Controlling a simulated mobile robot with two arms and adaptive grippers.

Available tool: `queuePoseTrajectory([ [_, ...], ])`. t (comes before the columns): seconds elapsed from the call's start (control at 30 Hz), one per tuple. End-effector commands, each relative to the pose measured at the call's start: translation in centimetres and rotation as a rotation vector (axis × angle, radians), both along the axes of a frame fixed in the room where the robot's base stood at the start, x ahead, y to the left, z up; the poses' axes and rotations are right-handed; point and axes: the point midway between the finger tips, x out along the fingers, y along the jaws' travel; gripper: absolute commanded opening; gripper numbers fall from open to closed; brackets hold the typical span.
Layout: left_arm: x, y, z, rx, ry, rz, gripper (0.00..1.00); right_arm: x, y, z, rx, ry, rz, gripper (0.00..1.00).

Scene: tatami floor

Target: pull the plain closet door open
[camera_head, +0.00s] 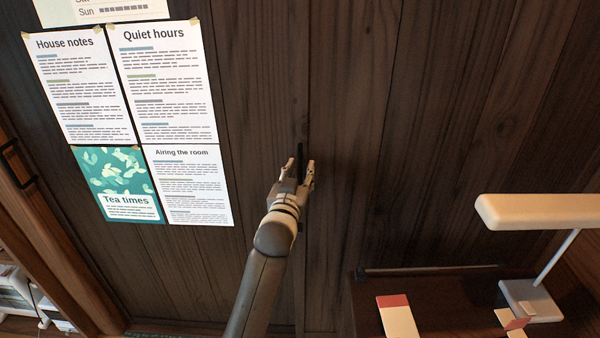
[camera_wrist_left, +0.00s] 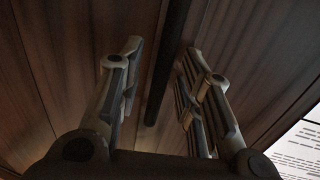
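The plain closet door (camera_head: 440,110) is dark wood without papers, right of the paper-covered panel in the head view. It looks shut. A slim dark upright handle (camera_head: 300,152) stands near the seam between the two; which panel it is fixed to is hard to tell. My left gripper (camera_head: 300,170) is at this handle, its fingers open on either side. In the left wrist view the dark bar (camera_wrist_left: 165,65) runs between the open fingers, with a gap to each visible. My right gripper is out of view.
Paper notices (camera_head: 165,75) cover the left panel (camera_head: 245,80). A black handle (camera_head: 17,165) is at the far left edge. At lower right, a dark low stand (camera_head: 370,310) carries a white lamp (camera_head: 545,212) and cards (camera_head: 397,316), in front of the plain door.

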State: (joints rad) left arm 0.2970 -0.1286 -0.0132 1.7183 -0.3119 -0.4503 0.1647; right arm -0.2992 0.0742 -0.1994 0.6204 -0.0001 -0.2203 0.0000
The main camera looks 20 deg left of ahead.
Motion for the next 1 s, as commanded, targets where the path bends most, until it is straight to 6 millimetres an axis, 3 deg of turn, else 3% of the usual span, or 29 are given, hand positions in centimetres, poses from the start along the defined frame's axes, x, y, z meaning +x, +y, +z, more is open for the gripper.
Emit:
queuePoseTrajectory([
  [0.3, 0.23, 0.04, -0.06, 0.000, 0.001, 0.000, 0.33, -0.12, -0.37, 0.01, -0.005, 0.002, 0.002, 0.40],
  [0.57, 0.21, 0.03, -0.05, 0.000, 0.001, 0.000, 0.01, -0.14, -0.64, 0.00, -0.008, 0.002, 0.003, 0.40],
  [1.0, 0.37, 0.46, -0.04, 0.002, 0.001, 0.001, 0.00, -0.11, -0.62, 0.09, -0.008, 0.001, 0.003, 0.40],
])
